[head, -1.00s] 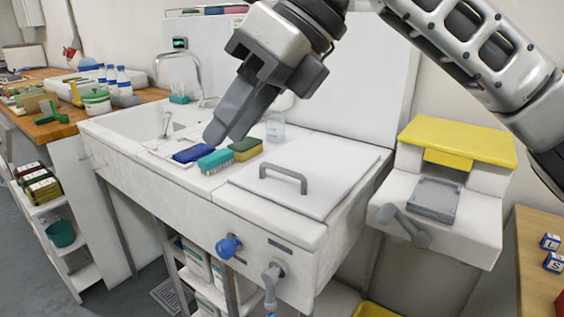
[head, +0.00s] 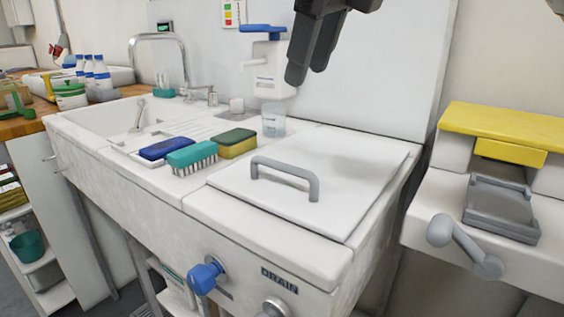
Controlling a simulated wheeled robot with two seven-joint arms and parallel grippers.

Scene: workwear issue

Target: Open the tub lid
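The tub lid (head: 328,186) is a flat white panel lying closed on the right part of the white sink unit. Its grey bar handle (head: 286,172) stands up near the lid's left side. My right gripper (head: 303,77) is above and behind the lid at the top of the view, with its dark fingers pointing down, apart from the handle. The fingers overlap, so their gap cannot be judged. Nothing shows between them. My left gripper is not in view.
A teal scrubbing brush (head: 192,157), a blue brush (head: 166,148), a sponge (head: 237,143) and a clear cup (head: 274,121) stand left of the lid. A dispenser (head: 272,72) is on the wall behind. A yellow-topped machine with a crank (head: 463,247) stands at right.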

